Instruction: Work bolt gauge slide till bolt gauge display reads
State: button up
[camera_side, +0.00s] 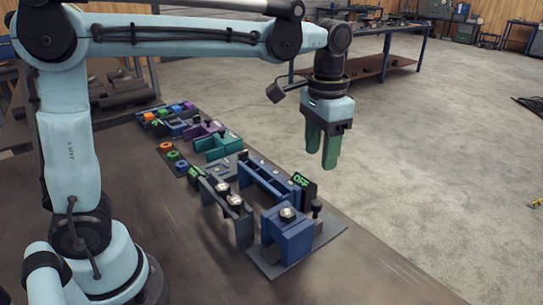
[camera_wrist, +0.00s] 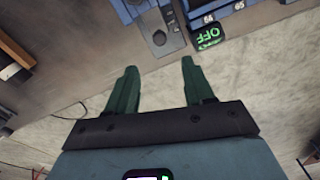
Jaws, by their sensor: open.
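A dark display (camera_side: 302,181) with green letters "OFF" stands at the right end of a blue gauge rail (camera_side: 266,187). In the wrist view the same lettering shows upside down on the display (camera_wrist: 207,37), beside blue parts marked with small numbers. A blue block (camera_side: 285,238) with a silver bolt head (camera_side: 287,213) sits in front of the rail. A dark knob (camera_side: 316,205) stands beside it; I cannot tell whether it belongs to the slide. My gripper (camera_side: 321,158) is open and empty, pointing down, above and beyond the display. Its green fingers also show in the wrist view (camera_wrist: 159,66).
A grey fixture (camera_side: 236,215) with silver bolts and a second green display (camera_side: 195,174) stand left of the rail. Teal (camera_side: 217,147) and purple fixtures and coloured rings (camera_side: 173,155) lie farther back. The bench's front right is clear; bare floor lies beyond its edge.

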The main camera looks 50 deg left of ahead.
aim_at(317, 203)
notch_tip(317, 203, down, 12)
jog(key=shift+w+d+f, duration=0.1)
dwell(0.6)
grip_shut()
